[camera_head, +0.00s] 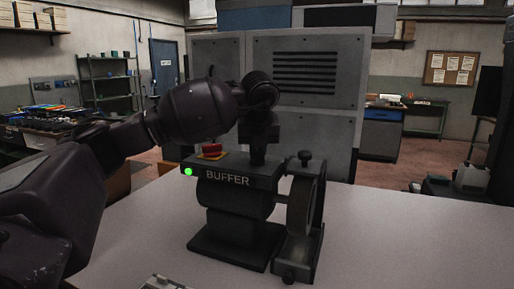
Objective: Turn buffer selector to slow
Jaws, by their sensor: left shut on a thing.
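The buffer (228,180) is a dark bench machine with a "BUFFER" label, standing on the pale table. A green light (188,172) glows at its front left, and a red button on a yellow base (212,150) sits on top. My left gripper (259,152) points down onto the top of the machine, right of the red button. It is shut on the buffer selector there; the gripper hides the selector, so its setting cannot be read. A wheel (302,203) stands at the machine's right side. My right gripper does not show.
The table (400,240) is clear to the right of the buffer. A small metal item (162,282) is cut off at the bottom edge. A large grey cabinet (305,80) stands behind the table. Shelves (108,95) and a blue door are farther back.

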